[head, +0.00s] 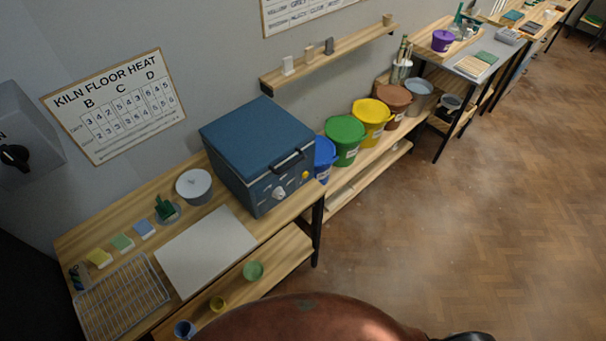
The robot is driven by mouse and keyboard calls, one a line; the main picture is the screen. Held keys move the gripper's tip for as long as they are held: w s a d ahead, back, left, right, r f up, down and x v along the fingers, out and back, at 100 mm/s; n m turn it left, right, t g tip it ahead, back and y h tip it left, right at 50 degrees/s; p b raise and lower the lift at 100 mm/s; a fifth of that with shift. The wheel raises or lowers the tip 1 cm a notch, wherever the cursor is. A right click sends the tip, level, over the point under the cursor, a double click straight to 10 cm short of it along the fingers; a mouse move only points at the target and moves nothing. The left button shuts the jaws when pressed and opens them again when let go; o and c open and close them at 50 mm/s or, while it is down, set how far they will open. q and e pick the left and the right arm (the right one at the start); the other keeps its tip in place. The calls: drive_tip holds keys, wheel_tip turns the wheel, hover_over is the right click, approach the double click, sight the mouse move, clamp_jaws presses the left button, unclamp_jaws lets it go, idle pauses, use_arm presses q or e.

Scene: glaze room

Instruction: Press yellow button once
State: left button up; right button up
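A small yellow button (305,175) is on the right part of the front panel of a blue kiln (257,142). A pale round dial (279,193) is to its left on the same panel. The kiln's lid is down, with a dark handle (288,161) at its front edge. Nothing covers the button. Neither of my grippers can be made out in this view.
Colored buckets, including a yellow one (371,119), line a low shelf to the right. The wooden floor (440,240) is clear.

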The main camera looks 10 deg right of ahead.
drive_tip(key=shift+w, duration=0.45)
drive_tip(key=shift+s+d, duration=0.15)
drive_tip(key=shift+d, duration=0.1)
